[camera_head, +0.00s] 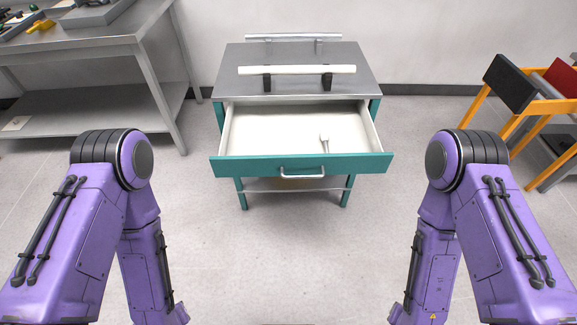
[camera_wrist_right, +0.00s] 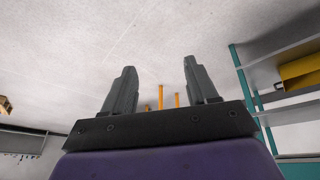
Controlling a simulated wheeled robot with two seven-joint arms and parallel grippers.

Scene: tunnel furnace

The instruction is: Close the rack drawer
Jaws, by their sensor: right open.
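The rack drawer (camera_head: 220,165) is pulled out toward me from a teal rack with a grey top (camera_head: 235,80). Its inside is white, and a small white object (camera_head: 324,142) lies in it at the right. A light metal handle (camera_head: 302,175) sits on the middle of the teal drawer front. My two purple arms stand at the left and right, apart from the drawer. Both grippers are outside the head view. In the right wrist view my right gripper (camera_wrist_right: 161,90) is open, with nothing between its fingers. My left gripper shows in neither view.
A grey workbench (camera_head: 80,50) with a lower shelf stands at the left. An orange-framed stand (camera_head: 540,115) with dark and red bins is at the right. The floor before the drawer is clear.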

